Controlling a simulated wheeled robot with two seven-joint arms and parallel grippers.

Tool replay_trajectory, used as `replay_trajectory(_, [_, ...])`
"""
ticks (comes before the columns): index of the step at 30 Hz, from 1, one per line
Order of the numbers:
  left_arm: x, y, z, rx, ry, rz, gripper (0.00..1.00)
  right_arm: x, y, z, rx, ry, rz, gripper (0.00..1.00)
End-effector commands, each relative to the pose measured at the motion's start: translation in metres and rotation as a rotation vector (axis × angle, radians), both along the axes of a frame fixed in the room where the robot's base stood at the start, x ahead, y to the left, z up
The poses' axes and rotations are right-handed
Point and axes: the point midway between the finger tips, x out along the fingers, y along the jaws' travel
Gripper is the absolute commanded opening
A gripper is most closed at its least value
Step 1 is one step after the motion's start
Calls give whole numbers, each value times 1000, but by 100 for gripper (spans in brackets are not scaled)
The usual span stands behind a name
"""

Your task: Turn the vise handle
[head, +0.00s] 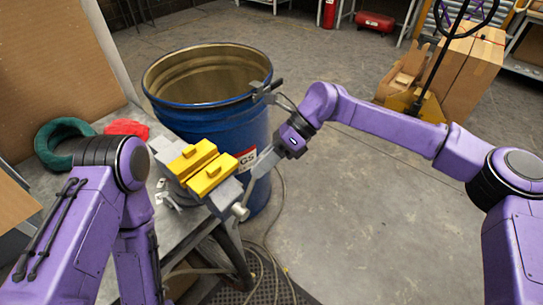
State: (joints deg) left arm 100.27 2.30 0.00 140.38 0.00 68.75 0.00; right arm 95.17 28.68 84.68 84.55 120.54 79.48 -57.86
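The vise (222,192) sits on the near corner of the grey workbench, with two yellow jaw blocks (205,168) on top. Its handle (241,211) shows as a pale grey bar with a rounded end at the vise's right front side. My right gripper (262,164) reaches in from the right, just right of the vise, with its fingers pointing down and left close to the handle's upper part. The fingers and bar overlap in this view, so I cannot tell whether they touch or grip. My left arm is at the left, but its gripper is not in view.
A large open blue drum (215,105) stands right behind the vise and my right gripper. A green coil (60,140) and a red item (127,128) lie on the bench (180,235). Hoses (262,255) lie on the floor. Cardboard boxes (468,70) stand at the back right. The floor centre is clear.

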Motion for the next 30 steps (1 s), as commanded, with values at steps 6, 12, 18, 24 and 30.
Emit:
replay_trajectory(6, [0,0,-21,0,0,0,54,18,-34,28,1,-1,-2,38])
replay_trajectory(12, [0,0,-24,0,0,0,54,24,-46,41,0,1,2,38])
replay_trajectory(18, [0,0,-23,0,0,0,54,24,-46,43,0,1,2,38])
replay_trajectory(24, [0,0,-26,0,0,0,0,8,-44,-22,-190,-20,33,38])
replay_trajectory(30, [0,0,-35,0,0,0,0,-73,-125,-256,-927,-332,301,38])
